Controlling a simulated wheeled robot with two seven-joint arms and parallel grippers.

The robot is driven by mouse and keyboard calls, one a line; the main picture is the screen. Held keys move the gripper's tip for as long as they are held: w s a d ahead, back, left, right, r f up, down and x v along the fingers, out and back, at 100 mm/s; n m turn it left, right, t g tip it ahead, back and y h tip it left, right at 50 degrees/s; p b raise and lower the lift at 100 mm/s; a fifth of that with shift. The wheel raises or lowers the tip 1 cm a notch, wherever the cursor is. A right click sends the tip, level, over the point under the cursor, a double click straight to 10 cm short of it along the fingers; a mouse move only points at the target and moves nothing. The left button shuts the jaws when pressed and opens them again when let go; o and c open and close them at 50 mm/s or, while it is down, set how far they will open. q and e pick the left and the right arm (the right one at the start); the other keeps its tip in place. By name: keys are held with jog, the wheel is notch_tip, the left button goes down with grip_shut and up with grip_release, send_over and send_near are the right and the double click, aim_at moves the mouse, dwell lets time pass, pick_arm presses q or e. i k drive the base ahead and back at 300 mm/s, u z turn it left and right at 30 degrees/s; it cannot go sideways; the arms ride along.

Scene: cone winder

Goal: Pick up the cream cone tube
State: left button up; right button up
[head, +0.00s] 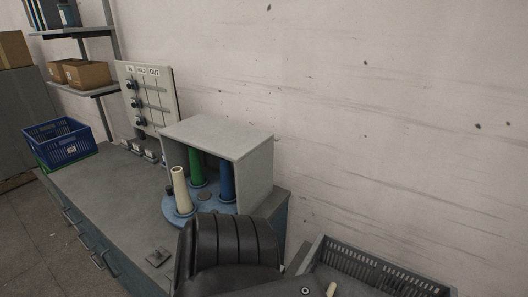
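The cream cone tube (181,190) stands upright on a round blue base (172,212), at the front left of the grey hood (217,136). A green cone tube (196,168) and a blue cone tube (227,181) stand on the same base, under the hood. Neither of my grippers shows in the head view. A black ridged part, apparently my own arm, fills the bottom middle and covers the front right of the base.
A blue crate (58,143) stands at the bench's far left end. A board with knobs (148,98) stands behind the bench (110,190). A small dark block (158,256) lies near its front edge. A dark grey crate (380,268), with a small cream piece visible near it, is at bottom right.

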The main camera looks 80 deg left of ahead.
aim_at(184, 204)
jog(key=z, duration=0.65)
jog(key=k, duration=1.8)
jog(key=u, duration=1.1)
